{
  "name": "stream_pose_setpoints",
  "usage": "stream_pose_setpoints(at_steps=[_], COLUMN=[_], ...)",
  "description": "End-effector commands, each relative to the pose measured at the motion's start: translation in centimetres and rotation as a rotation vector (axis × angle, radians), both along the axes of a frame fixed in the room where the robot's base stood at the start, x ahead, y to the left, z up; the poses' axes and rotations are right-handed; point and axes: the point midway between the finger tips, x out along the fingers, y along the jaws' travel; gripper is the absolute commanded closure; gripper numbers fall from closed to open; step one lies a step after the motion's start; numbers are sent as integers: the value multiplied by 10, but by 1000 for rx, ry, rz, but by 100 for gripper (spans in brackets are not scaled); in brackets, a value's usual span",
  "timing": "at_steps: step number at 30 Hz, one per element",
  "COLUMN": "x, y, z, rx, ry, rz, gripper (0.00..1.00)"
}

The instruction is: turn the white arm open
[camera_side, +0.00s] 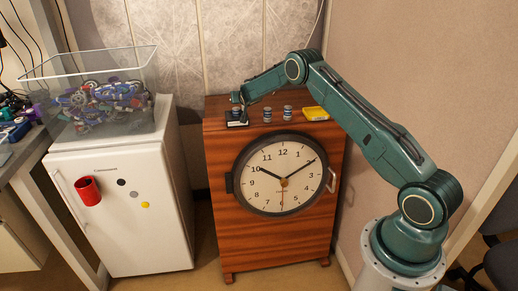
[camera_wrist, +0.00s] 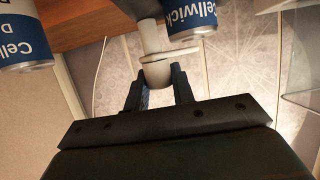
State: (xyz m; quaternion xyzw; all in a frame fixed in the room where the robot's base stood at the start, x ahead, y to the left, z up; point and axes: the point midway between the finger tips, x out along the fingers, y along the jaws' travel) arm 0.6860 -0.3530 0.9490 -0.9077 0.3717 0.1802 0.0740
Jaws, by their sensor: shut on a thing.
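The white arm (camera_wrist: 155,40) shows in the wrist view as a pale bar with a rounded end. My gripper (camera_wrist: 158,78) is shut on that rounded end, with one dark finger on each side. In the side view my gripper (camera_side: 240,104) is low over the left end of the wooden cabinet top, at a small black device (camera_side: 237,123). A blue-and-white cell (camera_wrist: 184,14) is close beside the arm in the wrist view.
Two cells, one (camera_side: 267,114) and another (camera_side: 288,112), stand right of the device, then a yellow box (camera_side: 316,113). The cabinet (camera_side: 270,236) carries a large clock (camera_side: 283,172) on its front. A clear bin (camera_side: 92,72) of parts sits on the white fridge (camera_side: 125,218) at left.

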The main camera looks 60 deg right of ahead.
Motion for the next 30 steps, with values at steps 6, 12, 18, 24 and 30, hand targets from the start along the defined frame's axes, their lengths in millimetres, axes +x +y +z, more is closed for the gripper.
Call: stream_pose_setpoints(at_steps=[6, 12, 18, 24, 30], x=[1, 1, 1, 0, 0], y=[1, 1, 0, 0, 0], z=[0, 0, 0, 0, 0], rx=[0, 0, 0, 1, 1], ry=[-2, -1, -1, -1, 0], rz=[-109, -172, -196, -199, -197], gripper=[98, 98, 98, 98, 66])
